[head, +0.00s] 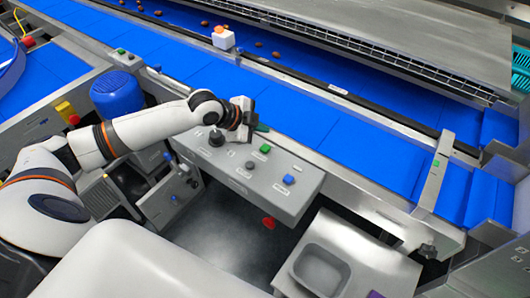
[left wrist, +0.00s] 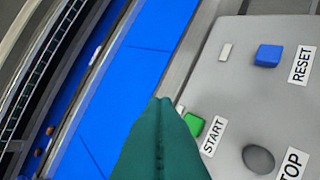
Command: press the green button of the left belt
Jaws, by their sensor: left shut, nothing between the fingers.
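A grey control panel (head: 235,175) stands in front of the blue belt. Its green button (head: 265,148) is near the belt-side edge; in the left wrist view the green button (left wrist: 194,124) is labelled START. My left gripper (head: 262,127) has dark green fingers, shut and empty, on the belt side of the button. In the left wrist view the fingertips (left wrist: 163,104) are close beside the green button and hide part of its near side; I cannot tell whether they touch. My right gripper is not in view.
The panel also has a dark STOP button (left wrist: 258,159), a blue RESET button (left wrist: 268,55) and a black knob (head: 216,138). A blue motor (head: 117,94) stands left. A grey tray (head: 321,268) is at lower right.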

